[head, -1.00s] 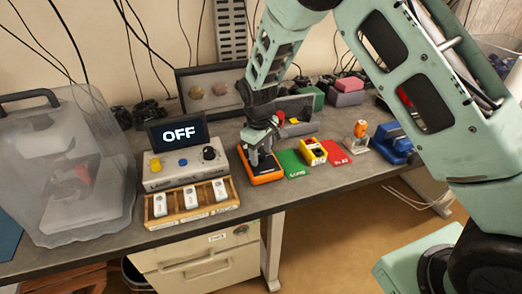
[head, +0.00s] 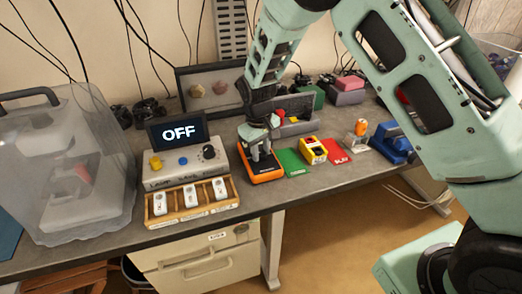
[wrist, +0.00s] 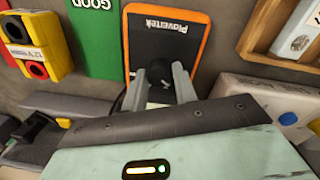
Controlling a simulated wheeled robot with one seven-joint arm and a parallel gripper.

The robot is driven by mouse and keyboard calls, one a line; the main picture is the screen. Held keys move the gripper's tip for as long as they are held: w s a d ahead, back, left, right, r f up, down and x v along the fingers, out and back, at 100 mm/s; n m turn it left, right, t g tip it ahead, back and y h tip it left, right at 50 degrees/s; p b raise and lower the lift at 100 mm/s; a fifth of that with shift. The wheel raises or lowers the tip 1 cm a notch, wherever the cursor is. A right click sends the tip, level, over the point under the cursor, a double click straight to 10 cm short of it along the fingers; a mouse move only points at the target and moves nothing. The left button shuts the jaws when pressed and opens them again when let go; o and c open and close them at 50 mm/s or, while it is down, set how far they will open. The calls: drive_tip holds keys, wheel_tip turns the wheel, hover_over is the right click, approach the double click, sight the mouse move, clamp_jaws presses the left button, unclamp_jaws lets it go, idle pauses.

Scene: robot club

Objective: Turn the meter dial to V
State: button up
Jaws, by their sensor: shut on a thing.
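The orange-edged black meter (head: 262,172) lies flat on the bench, right of the control box. In the wrist view its face (wrist: 165,42) shows a "Plavertek" label. My gripper (head: 261,150) points down over the meter; in the wrist view its two fingers (wrist: 172,85) are closed around the dark round dial (wrist: 164,68). The fingers and wrist hide most of the dial and its markings, so I cannot read which setting it points to.
Left of the meter stand a white control box (head: 185,166) with an "OFF" screen (head: 178,131) and a wooden tray (head: 193,206) of white remotes. A green mat (head: 292,162), a yellow-red block (head: 313,150) and a red mat (head: 335,150) lie close on the right.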

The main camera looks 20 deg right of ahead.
drive_tip(key=m, duration=0.5)
drive_tip(key=shift+w+m, duration=0.1)
drive_tip(key=shift+m, duration=0.3)
idle(0.4)
drive_tip(key=o, duration=1)
drive_tip(key=shift+r, duration=0.1)
drive_tip(key=r+b, duration=0.1)
drive_tip(key=r, duration=0.4)
drive_tip(key=r+b, duration=0.1)
drive_tip(key=r, duration=0.5)
drive_tip(key=a+r+b, duration=0.1)
drive_tip(key=r, duration=0.5)
drive_tip(key=shift+r, duration=0.15)
